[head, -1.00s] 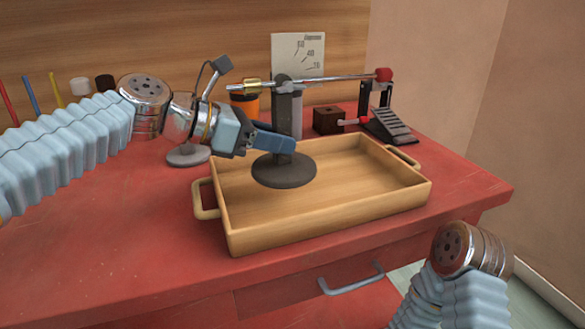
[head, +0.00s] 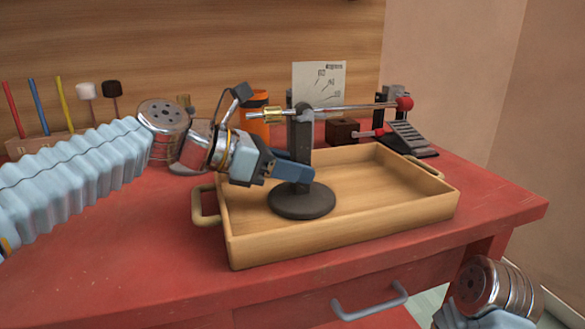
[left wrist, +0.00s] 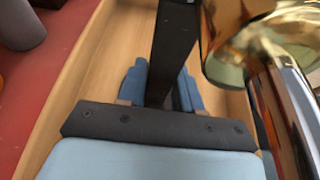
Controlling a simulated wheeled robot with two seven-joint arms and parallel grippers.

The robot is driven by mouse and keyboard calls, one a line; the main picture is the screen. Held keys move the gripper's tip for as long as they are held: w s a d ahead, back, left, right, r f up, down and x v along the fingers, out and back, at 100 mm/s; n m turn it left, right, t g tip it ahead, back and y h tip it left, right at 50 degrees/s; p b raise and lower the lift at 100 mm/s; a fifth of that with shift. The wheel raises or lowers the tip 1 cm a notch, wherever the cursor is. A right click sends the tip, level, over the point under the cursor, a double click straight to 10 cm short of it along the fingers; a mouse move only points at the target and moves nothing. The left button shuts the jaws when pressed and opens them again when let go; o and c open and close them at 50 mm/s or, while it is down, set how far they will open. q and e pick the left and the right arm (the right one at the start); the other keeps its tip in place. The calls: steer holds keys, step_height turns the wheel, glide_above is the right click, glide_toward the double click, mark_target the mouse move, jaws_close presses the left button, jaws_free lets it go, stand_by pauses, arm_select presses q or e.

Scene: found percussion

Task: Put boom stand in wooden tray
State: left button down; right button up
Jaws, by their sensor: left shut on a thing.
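The boom stand (head: 302,203) has a round dark base, a dark upright post and a silver boom with a brass weight at its left end and a red tip at its right. My left gripper (head: 308,174) is shut on the post, low down. The left wrist view shows the post (left wrist: 172,50) between the blue fingers (left wrist: 160,88). The stand is upright, with its base inside the outline of the wooden tray (head: 340,233). I cannot tell whether the base touches the tray floor. Only my right arm shows at the lower right; its gripper is out of view.
Behind the tray are a dark wooden block (head: 342,131), a pedal (head: 408,138), an orange cylinder (head: 254,112) and a white card (head: 320,80). Mallets in a holder (head: 38,145) stand at the left. The red table (head: 130,255) is clear in front-left of the tray.

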arm_select(q)
steer(key=c, duration=0.8)
jaws_free()
steer(key=shift+r, duration=0.15)
steer(key=p+v, duration=0.1)
steer(key=v, duration=1.1)
